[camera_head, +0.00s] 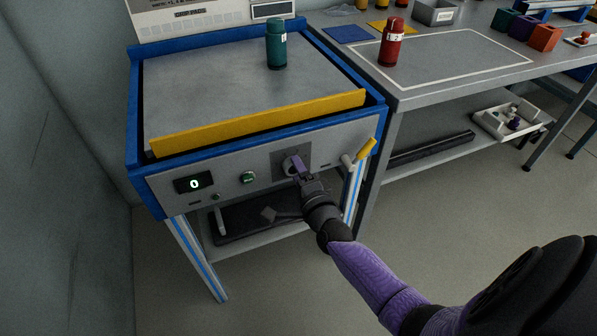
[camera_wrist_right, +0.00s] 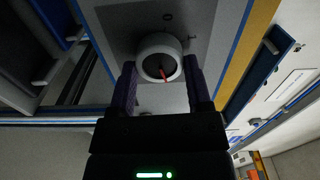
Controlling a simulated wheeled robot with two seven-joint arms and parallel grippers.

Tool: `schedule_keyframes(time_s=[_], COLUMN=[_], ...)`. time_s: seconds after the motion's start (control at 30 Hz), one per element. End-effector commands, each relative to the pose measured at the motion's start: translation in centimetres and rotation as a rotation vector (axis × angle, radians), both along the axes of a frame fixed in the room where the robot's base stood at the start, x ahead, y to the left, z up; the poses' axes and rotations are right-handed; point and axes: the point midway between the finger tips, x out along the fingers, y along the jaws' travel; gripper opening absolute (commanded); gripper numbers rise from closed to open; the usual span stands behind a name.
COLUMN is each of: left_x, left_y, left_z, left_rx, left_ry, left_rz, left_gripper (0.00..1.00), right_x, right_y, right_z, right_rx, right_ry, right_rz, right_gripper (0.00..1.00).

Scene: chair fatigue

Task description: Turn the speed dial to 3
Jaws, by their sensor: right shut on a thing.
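The speed dial (camera_wrist_right: 152,43) is a round pale knob with a red pointer line, on a grey plate (camera_head: 277,158) on the machine's front panel. It is mostly hidden by my gripper in the head view. My right gripper (camera_head: 297,168) is shut on the dial, with one purple finger on each side of it in the right wrist view (camera_wrist_right: 161,70). The red line runs toward the gripper's palm in that view. Small marks show on the plate; one looks like a 0. The display (camera_head: 194,184) on the panel reads 0. My left gripper is not in view.
A green button (camera_head: 249,178) and a yellow-handled lever (camera_head: 366,149) flank the dial. A teal bottle (camera_head: 277,48) stands on the machine's top behind a yellow bar (camera_head: 260,123). A red bottle (camera_head: 391,44) stands on the adjoining table (camera_head: 455,60).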

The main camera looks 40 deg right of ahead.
Motion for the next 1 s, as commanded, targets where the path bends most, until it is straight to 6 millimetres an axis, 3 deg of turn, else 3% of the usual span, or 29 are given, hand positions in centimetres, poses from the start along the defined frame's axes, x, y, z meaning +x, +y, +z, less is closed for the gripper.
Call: schedule_keyframes(time_s=[0.27, 0.3, 0.43, 0.77, 0.87, 1.0], left_x=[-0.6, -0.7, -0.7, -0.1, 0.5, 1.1], left_y=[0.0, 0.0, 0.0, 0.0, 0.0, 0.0], left_z=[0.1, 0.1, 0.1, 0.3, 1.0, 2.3], left_rx=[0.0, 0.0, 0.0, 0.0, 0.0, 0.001], left_ry=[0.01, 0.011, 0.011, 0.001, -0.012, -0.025], left_rz=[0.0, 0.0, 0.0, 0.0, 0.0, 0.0], left_gripper=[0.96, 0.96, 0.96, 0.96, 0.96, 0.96], right_x=[-0.1, -0.1, 0.0, -0.4, -2.0, -5.6], right_y=[0.0, 0.0, 0.0, 0.1, 0.5, 1.4], right_z=[-0.2, -0.2, -0.1, 0.0, 0.3, 0.4], right_rx=[0.003, 0.003, 0.002, 0.0, 0.0, 0.0], right_ry=[0.003, 0.003, 0.003, 0.002, 0.002, 0.003], right_rz=[0.001, 0.001, 0.001, 0.0, 0.001, 0.002], right_gripper=[0.04, 0.7, 0.97, 0.99, 0.99, 0.99])
